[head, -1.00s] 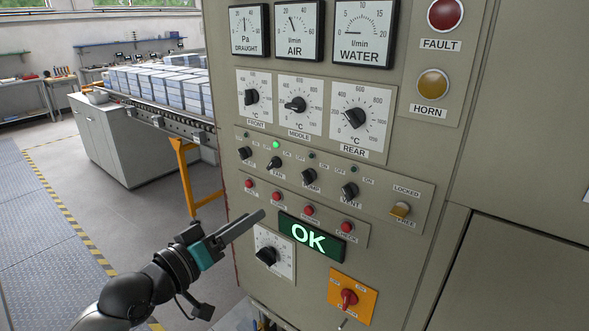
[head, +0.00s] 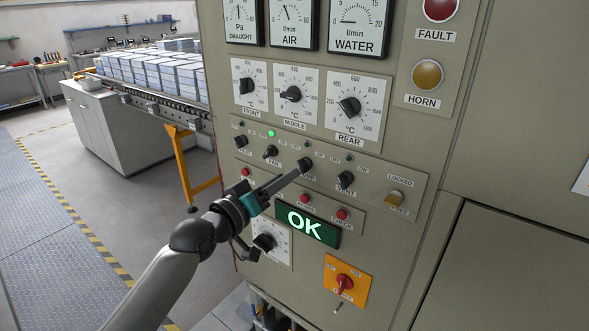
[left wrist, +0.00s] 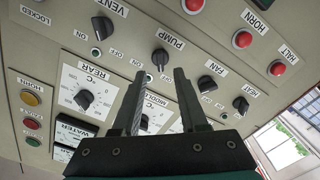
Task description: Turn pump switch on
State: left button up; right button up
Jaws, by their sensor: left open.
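The pump switch (head: 305,164) is a small black rotary knob in the row between the fan and vent knobs on the grey panel. In the left wrist view, which shows the panel upside down, the pump switch (left wrist: 160,57) sits under the PUMP label, just beyond and between the fingertips. My left gripper (head: 295,174) is open and points at the knob. In the wrist view its two fingers (left wrist: 160,76) stand apart with nothing between them. I cannot tell whether they touch the knob. The small lamp above the pump knob (head: 308,144) looks dark. My right gripper is not in view.
The fan knob (head: 270,152) and vent knob (head: 345,180) flank the pump switch. Red buttons (head: 306,198) and the green OK display (head: 307,224) lie below. A green lamp (head: 271,133) is lit above the fan knob. A conveyor with boxes (head: 160,70) stands left.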

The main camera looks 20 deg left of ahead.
aim_at(300, 168)
pick_arm(q)
jog(key=shift+x, duration=2.3)
grip_shut()
